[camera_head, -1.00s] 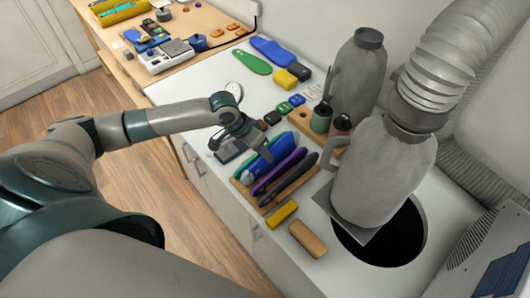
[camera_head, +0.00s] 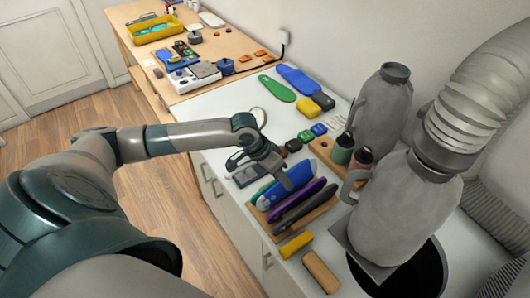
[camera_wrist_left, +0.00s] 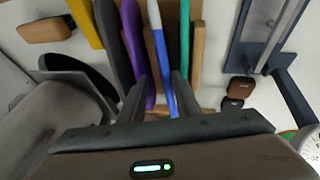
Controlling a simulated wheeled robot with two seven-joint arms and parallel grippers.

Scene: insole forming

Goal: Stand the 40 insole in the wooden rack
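The wooden rack (camera_head: 322,210) stands on the white counter with several insoles on edge in it. They are a dark grey one (camera_head: 300,208), a purple one (camera_head: 292,200), a blue one (camera_head: 270,198) and a green one, clearest in the left wrist view (camera_wrist_left: 185,42). No size number is readable. My left gripper (camera_head: 287,186) is low over the rack. In the left wrist view its fingers (camera_wrist_left: 163,92) stand on either side of the upright blue insole (camera_wrist_left: 161,62), with a gap visible. The fingers hide part of the insole. My right gripper is out of view.
A green insole (camera_head: 277,88) and a blue insole (camera_head: 298,80) lie flat at the back. A yellow block (camera_head: 296,244) and a tan block (camera_head: 321,271) lie in front of the rack. Grey canisters (camera_head: 405,210) stand close on the right, beside a dark round opening.

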